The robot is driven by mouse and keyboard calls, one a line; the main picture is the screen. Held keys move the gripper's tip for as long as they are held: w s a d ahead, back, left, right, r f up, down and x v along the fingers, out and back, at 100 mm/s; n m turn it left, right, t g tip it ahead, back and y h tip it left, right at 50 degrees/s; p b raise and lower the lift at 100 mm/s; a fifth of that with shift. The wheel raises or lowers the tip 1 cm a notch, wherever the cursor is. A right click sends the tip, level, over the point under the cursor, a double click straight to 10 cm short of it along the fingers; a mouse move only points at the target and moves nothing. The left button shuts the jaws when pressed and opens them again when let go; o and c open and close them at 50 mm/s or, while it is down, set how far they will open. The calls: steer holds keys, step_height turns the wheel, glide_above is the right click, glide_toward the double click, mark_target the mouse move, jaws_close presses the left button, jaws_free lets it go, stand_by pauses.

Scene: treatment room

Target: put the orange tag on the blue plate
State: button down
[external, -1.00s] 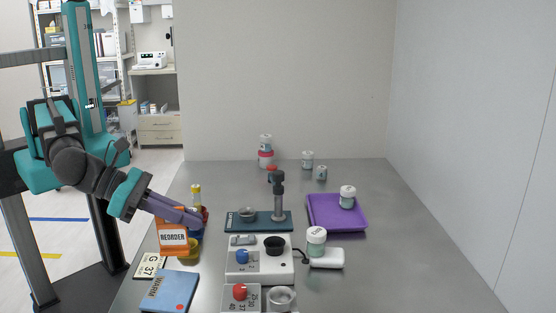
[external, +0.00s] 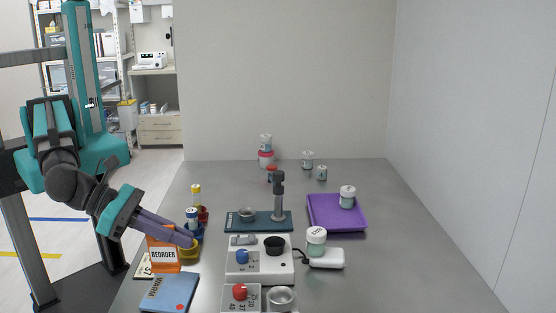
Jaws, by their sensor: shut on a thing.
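The orange tag (external: 164,257), marked REORDER, hangs upright from my gripper (external: 184,240), which is shut on its upper part. The blue plate (external: 168,294), marked WARM, lies flat at the front left of the table. The tag's lower edge shows right at the plate's far edge; I cannot tell whether they touch. The fingertips are partly merged with the tag's top in this view.
A pale card (external: 143,267) lies partly behind the tag. Small bottles in blue (external: 192,217), red and yellow holders stand just behind my gripper. A white device (external: 258,262) with knobs stands right of the plate. A purple tray (external: 336,219) is farther right.

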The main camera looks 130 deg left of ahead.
steer(key=shift+f, duration=0.85)
steer(key=shift+f+p, duration=0.4)
steer(key=shift+f, duration=1.35)
steer(key=shift+f, duration=0.1)
steer(key=c, duration=1.9)
jaws_free()
steer(key=b+v, duration=0.2)
steer(key=v, duration=1)
